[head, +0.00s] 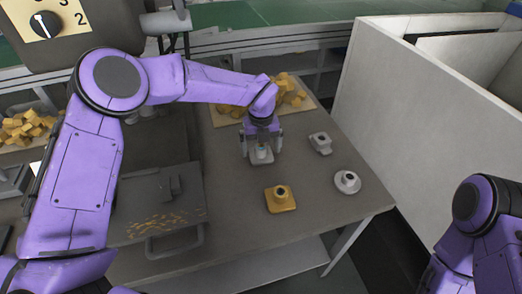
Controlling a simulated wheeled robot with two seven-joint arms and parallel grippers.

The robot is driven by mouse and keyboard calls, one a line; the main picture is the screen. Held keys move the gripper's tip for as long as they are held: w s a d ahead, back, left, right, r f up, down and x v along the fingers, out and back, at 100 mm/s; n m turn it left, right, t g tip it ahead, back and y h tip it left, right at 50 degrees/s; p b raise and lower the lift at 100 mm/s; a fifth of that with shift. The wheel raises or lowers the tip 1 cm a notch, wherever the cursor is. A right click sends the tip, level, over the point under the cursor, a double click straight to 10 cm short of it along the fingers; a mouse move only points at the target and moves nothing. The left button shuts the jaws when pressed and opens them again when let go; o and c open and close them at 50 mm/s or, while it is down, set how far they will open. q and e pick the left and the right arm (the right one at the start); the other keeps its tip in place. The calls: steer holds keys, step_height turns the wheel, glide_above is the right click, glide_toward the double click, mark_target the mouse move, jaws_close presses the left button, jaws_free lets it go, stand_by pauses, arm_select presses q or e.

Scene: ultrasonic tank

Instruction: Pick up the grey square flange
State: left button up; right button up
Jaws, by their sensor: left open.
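A grey flange (262,157) with a squarish base stands on the table under my left gripper (262,147). The gripper points down with its fingers apart, one on each side of the flange; the upper part of the flange is partly hidden by the gripper. I cannot tell whether the fingers touch it. A second grey flange (320,144) with a raised boss lies to the right. My right arm shows at the lower right, but its gripper is out of view.
A yellow square flange (281,200) and a round light grey flange (347,182) stand nearer the front. A tray (222,121) of yellow blocks lies behind the gripper. A grey metal lid with a handle (150,197) is at left. A pale partition (405,110) rises at right.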

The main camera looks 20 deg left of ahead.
arm_select(q)
steer(key=shift+w+f, duration=0.2)
steer(key=shift+f, duration=0.3)
steer(key=shift+w+f, duration=0.2)
steer(key=shift+f, duration=0.25)
steer(key=shift+s+r, duration=0.3)
steer(key=shift+s, duration=0.1)
steer(key=shift+c, duration=0.3)
steer(key=shift+w+f, duration=0.1)
steer(key=c, duration=1.1)
steer(key=shift+r, duration=0.55)
step_height(320, 180, up, 2)
steer(key=s+r+b, duration=0.1)
steer(key=s+r, duration=0.2)
steer(key=s, duration=0.1)
steer(key=s+r+b, duration=0.2)
steer(key=s+r, duration=0.1)
steer(key=s, duration=0.2)
steer(key=s+r+b, duration=0.1)
steer(key=s+r, duration=0.3)
steer(key=s, duration=0.1)
steer(key=shift+d+b, duration=0.1)
steer(key=shift+b, duration=0.2)
